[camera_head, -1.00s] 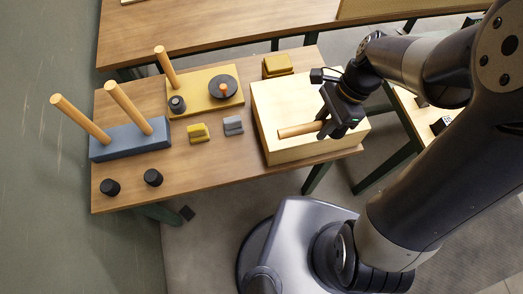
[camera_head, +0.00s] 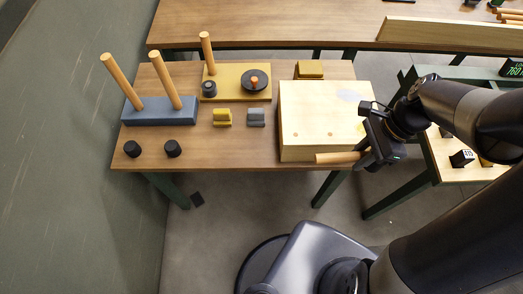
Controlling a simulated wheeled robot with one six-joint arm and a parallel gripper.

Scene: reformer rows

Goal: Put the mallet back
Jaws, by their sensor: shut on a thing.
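My gripper (camera_head: 368,160) is shut on a light wooden rod, which looks like the mallet's handle (camera_head: 338,158). The handle points left out of the jaws, roughly level. No mallet head can be made out; the gripper may hide it. The gripper and handle are at the front right corner of a pale wooden box (camera_head: 318,115) on the brown table. The handle overlaps the box's front face in the picture. I cannot tell whether they touch.
The table (camera_head: 228,152) also holds a blue block with two pegs (camera_head: 160,118), a yellow board (camera_head: 235,92) with a peg and black disc, small blocks and two black knobs. A side table (camera_head: 450,165) stands right, a long bench (camera_head: 270,28) behind. Floor shows in front.

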